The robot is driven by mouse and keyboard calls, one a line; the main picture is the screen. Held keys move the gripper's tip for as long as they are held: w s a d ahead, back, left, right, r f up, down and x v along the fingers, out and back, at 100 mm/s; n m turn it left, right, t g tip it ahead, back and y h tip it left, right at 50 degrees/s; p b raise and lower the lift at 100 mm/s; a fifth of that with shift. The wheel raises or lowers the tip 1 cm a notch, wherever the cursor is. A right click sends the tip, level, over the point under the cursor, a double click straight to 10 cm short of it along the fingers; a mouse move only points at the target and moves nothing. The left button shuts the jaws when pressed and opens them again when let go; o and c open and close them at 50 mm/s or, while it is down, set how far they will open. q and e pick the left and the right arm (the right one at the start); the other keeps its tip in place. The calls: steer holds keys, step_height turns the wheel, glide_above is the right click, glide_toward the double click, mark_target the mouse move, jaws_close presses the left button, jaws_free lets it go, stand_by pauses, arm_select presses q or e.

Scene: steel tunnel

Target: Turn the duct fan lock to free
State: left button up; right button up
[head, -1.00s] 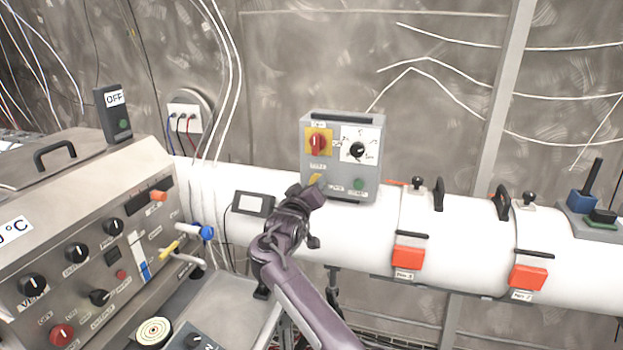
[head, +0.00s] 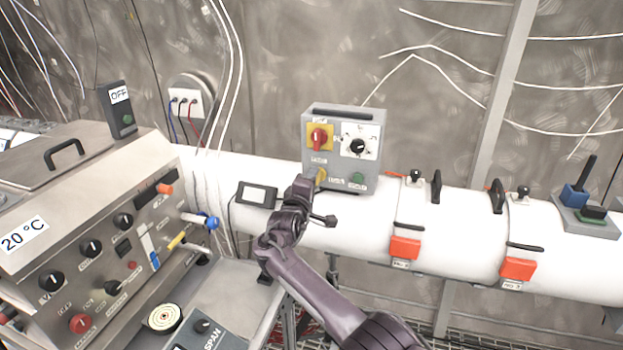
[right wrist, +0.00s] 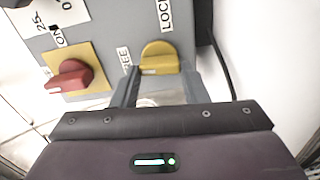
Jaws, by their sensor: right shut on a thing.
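The duct fan lock is a yellow knob (head: 321,175) low on the left of the grey control box (head: 348,115). In the right wrist view the yellow knob (right wrist: 158,55) sits between my fingertips, with a FREE label (right wrist: 126,60) to its left and a LOCK label (right wrist: 165,14) above it. My right gripper (head: 312,181) is shut on the knob; it also shows in the right wrist view (right wrist: 160,78). The fingers and gripper body hide part of the knob, so its exact pointer direction is unclear. My left gripper is not in view.
A red switch (head: 318,138) on a yellow plate, a black dial (head: 358,146) and a green button (head: 358,178) share the box. The box stands on the white duct (head: 445,220). A steel console (head: 80,235) stands at left. A small display (head: 257,195) is left of my gripper.

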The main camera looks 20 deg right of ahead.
steer(key=shift+d+r+n, duration=0.15)
steer(key=shift+d+n, duration=0.05)
steer(key=shift+n, duration=0.4)
steer(key=o, duration=1)
steer(key=shift+w+d, duration=0.1)
steer(key=shift+d, duration=0.05)
steer(key=v, duration=0.7)
steer(key=shift+s+a, duration=0.25)
steer(key=shift+s, duration=0.1)
